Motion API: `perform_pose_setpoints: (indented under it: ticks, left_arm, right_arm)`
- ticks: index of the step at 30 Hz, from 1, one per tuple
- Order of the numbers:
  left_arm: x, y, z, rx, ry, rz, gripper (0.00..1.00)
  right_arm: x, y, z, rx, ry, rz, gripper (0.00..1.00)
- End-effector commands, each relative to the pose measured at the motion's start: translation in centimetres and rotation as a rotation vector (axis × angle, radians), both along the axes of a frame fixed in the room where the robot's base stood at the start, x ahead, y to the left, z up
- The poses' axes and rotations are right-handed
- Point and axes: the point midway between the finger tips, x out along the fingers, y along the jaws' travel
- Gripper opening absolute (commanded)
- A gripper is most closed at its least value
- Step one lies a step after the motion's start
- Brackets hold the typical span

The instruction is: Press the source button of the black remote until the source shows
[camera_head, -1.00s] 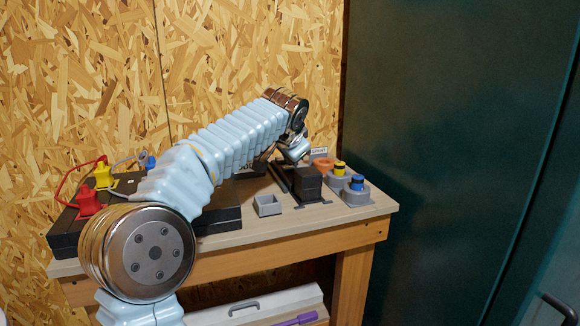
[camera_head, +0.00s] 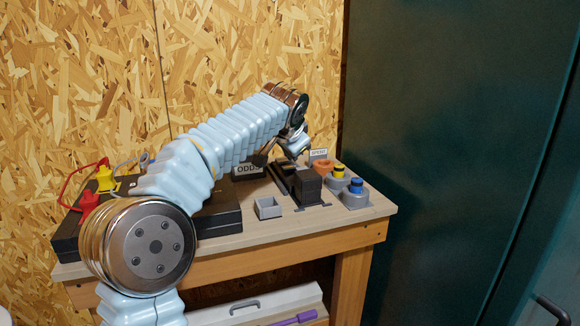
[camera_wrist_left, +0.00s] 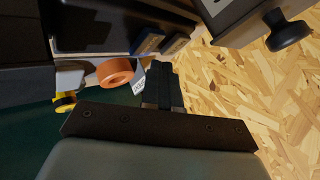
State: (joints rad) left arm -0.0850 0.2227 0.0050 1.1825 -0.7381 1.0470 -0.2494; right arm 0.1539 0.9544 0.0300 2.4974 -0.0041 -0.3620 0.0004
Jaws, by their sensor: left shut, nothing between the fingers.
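My left gripper (camera_wrist_left: 161,66) is shut and empty in the left wrist view, its dark fingers together. In the head view its arm reaches over the bench, and the wrist hangs near a black upright block (camera_head: 308,187). A dark long piece (camera_head: 280,178) lies beside the block, partly hidden by my wrist. No source display can be read. My right gripper is not in view.
The bench (camera_head: 330,228) holds a grey open tray (camera_head: 268,208), an orange ring (camera_head: 323,163), yellow-topped and blue-topped pieces (camera_head: 355,194), and an ODDS sign (camera_head: 249,169). A black case (camera_head: 222,215) with red and yellow connectors is at left. Bare wood lies along the front edge.

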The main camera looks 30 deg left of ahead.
Motion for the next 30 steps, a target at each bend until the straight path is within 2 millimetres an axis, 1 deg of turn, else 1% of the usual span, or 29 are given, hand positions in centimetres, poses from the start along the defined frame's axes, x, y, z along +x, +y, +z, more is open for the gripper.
perform_pose_setpoints:
  ticks: [3,7,9,15,19,30]
  left_arm:
    - [0.0,0.0,1.4,0.0,-0.002,-0.001,0.0]
    - [0.0,0.0,2.8,0.0,-0.002,-0.001,0.0]
    - [0.1,0.0,3.1,0.0,-0.002,0.0,0.0]
    - [0.0,0.0,4.6,0.0,-0.002,0.001,0.0]
    - [0.0,0.0,4.9,0.0,-0.001,-0.001,0.0]
    - [0.0,0.0,4.9,0.0,-0.001,-0.001,0.0]
  right_arm:
    - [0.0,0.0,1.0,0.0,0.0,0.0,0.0]
    - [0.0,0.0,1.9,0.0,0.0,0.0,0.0]
    - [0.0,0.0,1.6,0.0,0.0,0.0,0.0]
    - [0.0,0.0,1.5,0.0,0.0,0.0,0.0]
    - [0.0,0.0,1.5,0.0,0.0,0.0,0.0]
    - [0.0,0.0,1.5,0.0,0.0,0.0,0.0]
